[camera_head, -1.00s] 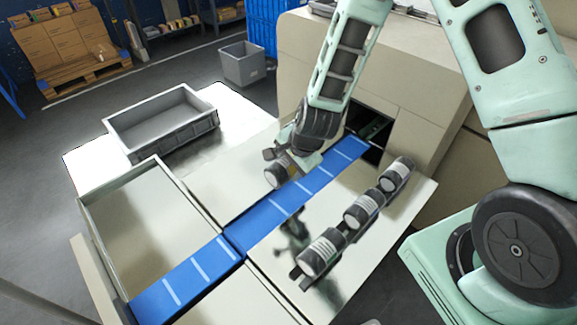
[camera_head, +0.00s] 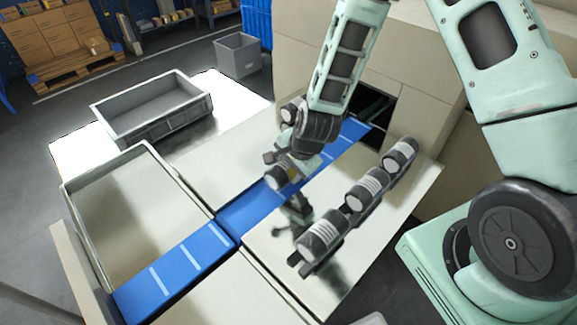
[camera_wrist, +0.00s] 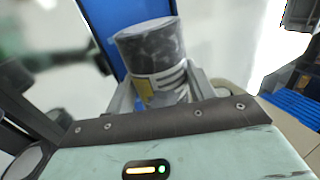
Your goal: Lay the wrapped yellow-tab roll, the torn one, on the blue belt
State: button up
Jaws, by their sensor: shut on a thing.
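My gripper (camera_head: 284,172) is shut on a dark roll with a pale striped label and a yellow tab. The held roll (camera_head: 278,178) is over the blue belt (camera_head: 170,275), near its middle stretch; I cannot tell the gap below. In the wrist view the roll (camera_wrist: 150,48) stands between the fingers with its mottled dark end toward the top, and the yellow patch (camera_wrist: 143,91) shows low on its side. The blue belt (camera_wrist: 112,22) lies behind it. I cannot make out a tear in the wrap.
Several dark rolls with white labels, such as the near one (camera_head: 322,236), lie in a row on a rack right of the belt. A grey tray (camera_head: 150,128) stands at the back left. A shallow walled bin (camera_head: 68,205) is left of the belt. The belt leads into a machine opening.

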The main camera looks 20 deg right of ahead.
jog(key=shift+f+b, duration=0.65)
jog(key=shift+f, duration=0.05)
jog(key=o, duration=1.3)
jog(key=shift+o, duration=0.4)
jog(key=shift+s, duration=0.1)
jog(key=v, duration=1.7)
jog(key=shift+r+p, duration=0.25)
jog(key=shift+p, duration=0.15)
